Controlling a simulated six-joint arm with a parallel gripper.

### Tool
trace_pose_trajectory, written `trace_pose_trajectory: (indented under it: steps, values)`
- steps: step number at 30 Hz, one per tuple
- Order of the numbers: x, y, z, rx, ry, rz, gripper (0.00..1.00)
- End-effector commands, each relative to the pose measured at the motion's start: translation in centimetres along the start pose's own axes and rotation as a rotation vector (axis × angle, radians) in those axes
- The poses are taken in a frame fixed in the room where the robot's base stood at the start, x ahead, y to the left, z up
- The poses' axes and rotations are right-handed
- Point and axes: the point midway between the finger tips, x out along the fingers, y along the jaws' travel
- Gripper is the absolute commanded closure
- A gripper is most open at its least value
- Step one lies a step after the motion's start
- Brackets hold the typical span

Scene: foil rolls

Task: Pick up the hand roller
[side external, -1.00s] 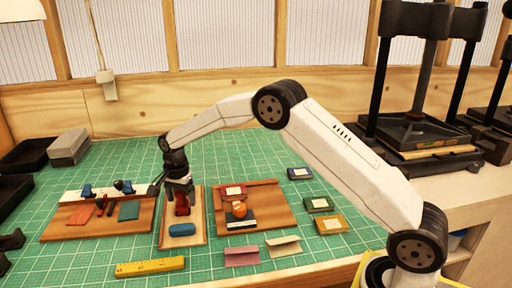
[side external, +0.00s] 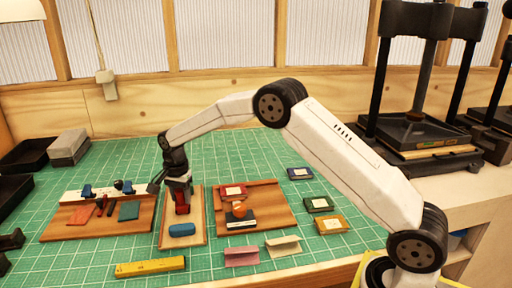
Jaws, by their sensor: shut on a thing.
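My gripper (side external: 181,194) points down over the narrow wooden board (side external: 168,230) left of the middle. It is shut on the hand roller (side external: 182,208), of which a small dark red part shows below the fingers. The rest of the roller is hidden by the gripper or too small to make out. I cannot tell whether the roller touches the board. A rounded blue block (side external: 182,230) lies on the board just in front of it.
A wooden board (side external: 60,228) with small tools and coloured pieces lies to the left. Another board (side external: 275,213) with an orange item lies to the right. A yellow bar (side external: 150,267) and folded cards (side external: 283,246) lie in front. A black press (side external: 415,135) stands at the right.

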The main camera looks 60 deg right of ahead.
Motion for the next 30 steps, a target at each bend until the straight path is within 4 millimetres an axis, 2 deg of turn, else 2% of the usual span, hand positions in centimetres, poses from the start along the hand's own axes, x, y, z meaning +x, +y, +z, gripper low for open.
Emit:
trace_pose_trajectory:
  steps: [7, 11, 24, 30]
  values:
    - [-2.7, -0.1, 0.0, 0.001, 0.002, -0.003, 1.0]
    - [-3.7, 0.8, 0.3, 0.001, 0.001, -0.001, 1.0]
    - [-8.9, 5.1, 1.7, 0.0, 0.001, -0.002, 1.0]
    - [-10.1, 7.9, 2.6, 0.0, 0.001, -0.001, 1.0]
